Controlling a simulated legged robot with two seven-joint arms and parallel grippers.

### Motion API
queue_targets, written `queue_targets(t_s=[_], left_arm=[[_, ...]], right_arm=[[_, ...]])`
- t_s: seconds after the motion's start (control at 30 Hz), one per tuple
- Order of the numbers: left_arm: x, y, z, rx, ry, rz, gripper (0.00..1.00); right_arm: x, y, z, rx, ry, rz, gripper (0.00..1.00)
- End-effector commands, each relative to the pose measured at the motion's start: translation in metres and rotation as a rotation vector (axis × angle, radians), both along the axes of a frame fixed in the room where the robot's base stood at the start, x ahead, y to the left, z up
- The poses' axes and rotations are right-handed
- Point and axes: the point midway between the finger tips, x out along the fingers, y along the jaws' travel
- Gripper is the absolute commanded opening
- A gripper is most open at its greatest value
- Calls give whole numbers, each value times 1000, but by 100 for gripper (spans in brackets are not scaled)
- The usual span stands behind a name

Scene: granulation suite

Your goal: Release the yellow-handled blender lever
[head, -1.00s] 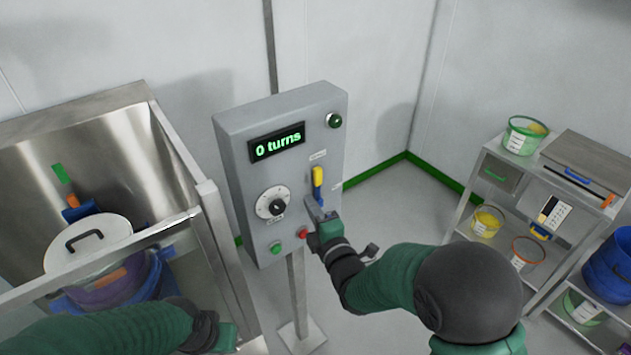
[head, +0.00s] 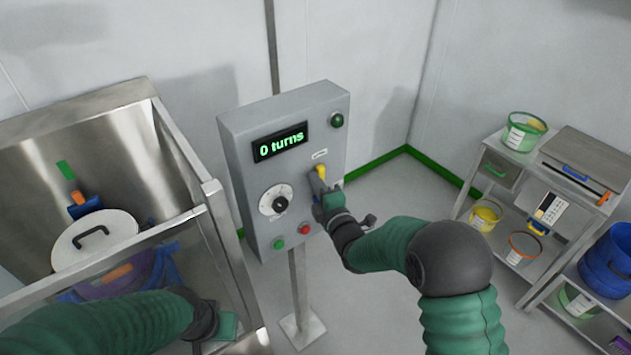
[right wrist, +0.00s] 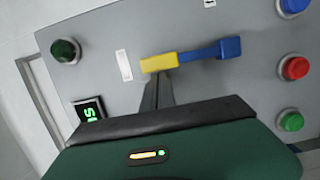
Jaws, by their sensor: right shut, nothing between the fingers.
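The blender lever has a yellow handle (head: 320,172) on a blue arm and sits on the front of the grey control box. In the right wrist view the yellow handle (right wrist: 159,63) and blue arm (right wrist: 205,53) show clearly. My right gripper (head: 316,184) is shut and empty, with its fingertips at the handle. In the right wrist view the fingers (right wrist: 156,88) end close beside the yellow handle; I cannot tell whether they touch it. My left gripper (head: 228,328) is low at the left, by the steel enclosure; its fingers do not show clearly.
The control box (head: 235,190) has a display reading "0 turns" (head: 279,142), a dial (head: 275,201), green and red buttons (head: 304,229) and a dark green lamp (head: 337,120). A steel enclosure (head: 215,200) stands left. Shelves with tubs (head: 523,131) stand right.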

Motion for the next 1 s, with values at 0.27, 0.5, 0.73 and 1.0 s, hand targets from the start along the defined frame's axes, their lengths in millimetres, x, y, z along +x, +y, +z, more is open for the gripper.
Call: queue_targets(t_s=[0.27, 0.5, 0.73, 1.0], left_arm=[[0, 0, -2, 0, 0, 1, 0], [0, 0, -3, 0, 0, 0, 0], [0, 0, -6, 0, 0, 0, 0], [0, 0, -10, 0, 0, 0, 0]], right_arm=[[4, -6, 2, 51, 37, -1, 0], [6, -10, 3, 80, 57, -1, 0], [12, -18, 4, 146, 105, -3, 0], [26, -37, 4, 322, 231, -3, 0]])
